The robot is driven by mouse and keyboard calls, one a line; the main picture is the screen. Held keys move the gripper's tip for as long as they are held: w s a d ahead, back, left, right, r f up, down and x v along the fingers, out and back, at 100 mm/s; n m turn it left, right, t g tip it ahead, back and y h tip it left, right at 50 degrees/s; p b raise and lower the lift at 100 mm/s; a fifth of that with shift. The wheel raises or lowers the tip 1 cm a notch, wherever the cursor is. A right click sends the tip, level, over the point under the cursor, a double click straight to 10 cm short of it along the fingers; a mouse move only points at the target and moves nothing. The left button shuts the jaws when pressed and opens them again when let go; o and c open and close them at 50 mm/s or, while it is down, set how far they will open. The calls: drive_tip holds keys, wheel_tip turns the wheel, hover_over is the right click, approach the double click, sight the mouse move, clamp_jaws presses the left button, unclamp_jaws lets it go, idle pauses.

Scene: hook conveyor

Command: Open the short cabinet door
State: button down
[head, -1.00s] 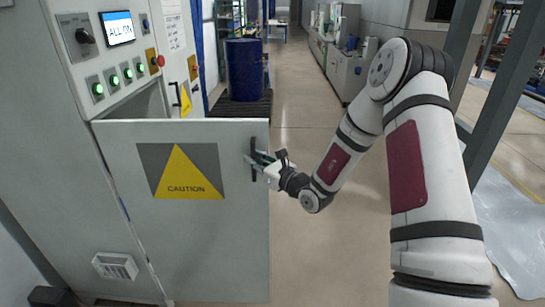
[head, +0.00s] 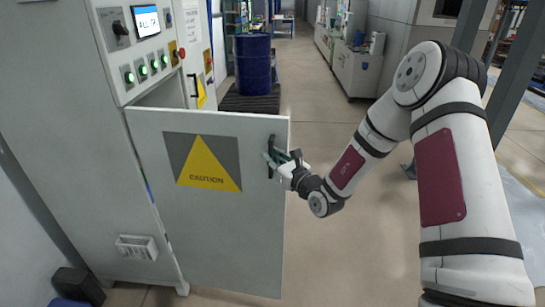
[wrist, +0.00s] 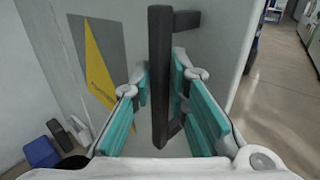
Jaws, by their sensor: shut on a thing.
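The short cabinet door (head: 225,225) is a grey panel with a yellow caution triangle, and it stands swung out from the cabinet (head: 60,120). A gap shows above its top edge into the cabinet. Its black upright handle (head: 271,144) is near the door's free edge. My gripper (head: 274,160) is at the handle. In the wrist view the handle (wrist: 160,80) stands between the two teal finger pads of my gripper (wrist: 163,95), which is shut on it. The cabinet's inside is mostly hidden by the door.
A control panel with lit green buttons (head: 141,71) is above the door. A blue barrel (head: 253,65) stands on a dark pallet behind. Dark and blue boxes (head: 78,286) lie at the lower left.

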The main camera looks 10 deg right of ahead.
drive_tip(key=c, duration=1.6)
unclamp_jaws()
drive_tip(key=shift+a, duration=0.25)
drive_tip(key=shift+c, duration=0.2)
drive_tip(key=shift+d, duration=0.1)
drive_tip(key=shift+s+d, duration=0.1)
drive_tip(key=shift+s, duration=0.05)
drive_tip(key=v, duration=1.1)
drive_tip(key=shift+s, duration=0.3)
